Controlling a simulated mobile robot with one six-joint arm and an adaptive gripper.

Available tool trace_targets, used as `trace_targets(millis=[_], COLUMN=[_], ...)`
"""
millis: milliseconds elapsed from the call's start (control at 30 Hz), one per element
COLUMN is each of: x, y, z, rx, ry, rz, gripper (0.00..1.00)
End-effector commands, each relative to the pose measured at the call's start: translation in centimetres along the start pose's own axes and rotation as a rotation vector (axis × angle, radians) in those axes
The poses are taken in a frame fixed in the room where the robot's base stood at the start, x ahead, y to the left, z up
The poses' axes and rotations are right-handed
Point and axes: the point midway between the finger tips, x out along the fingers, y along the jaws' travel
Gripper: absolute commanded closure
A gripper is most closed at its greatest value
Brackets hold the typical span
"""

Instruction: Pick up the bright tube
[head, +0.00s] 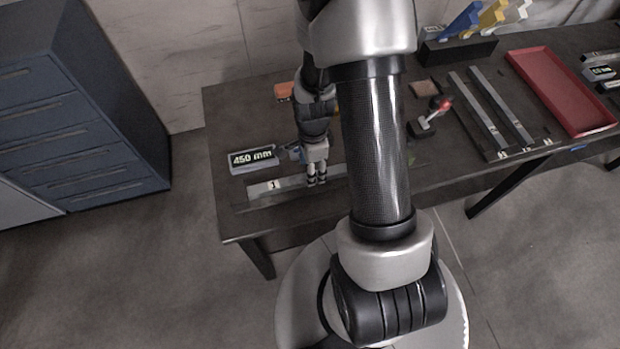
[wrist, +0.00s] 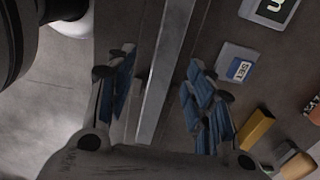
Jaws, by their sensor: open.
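A long pale grey square tube, which I take for the bright tube (wrist: 163,75), lies on the dark table. It runs between the two blue-padded fingers of my gripper (wrist: 160,62) in the wrist view. In the head view the tube (head: 265,189) shows near the table's left front, partly hidden by my gripper (head: 316,180). My gripper is open and points down over the tube. I cannot tell how high the fingertips are above the table.
A "450 mm" display (head: 253,159) stands left of my gripper. A box marked SET (wrist: 238,68) and a yellow block (wrist: 256,128) lie right of the fingers. A red-knobbed lever (head: 430,118), two long bars (head: 478,112) and a red tray (head: 560,90) are to the right.

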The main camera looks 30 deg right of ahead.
Motion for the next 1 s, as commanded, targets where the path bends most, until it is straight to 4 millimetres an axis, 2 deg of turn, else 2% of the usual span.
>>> trace_targets(millis=[200,300,600,1000], x=[3.5,4.6,4.9,4.9], y=[-0.7,-0.6,-0.7,-0.7], z=[0.5,0.4,0.4,0.4], rx=[-0.001,-0.001,0.000,0.000], ry=[0.000,0.000,0.000,0.000], rz=[0.003,0.002,0.001,0.001], gripper=[0.52,0.52,0.52,0.78])
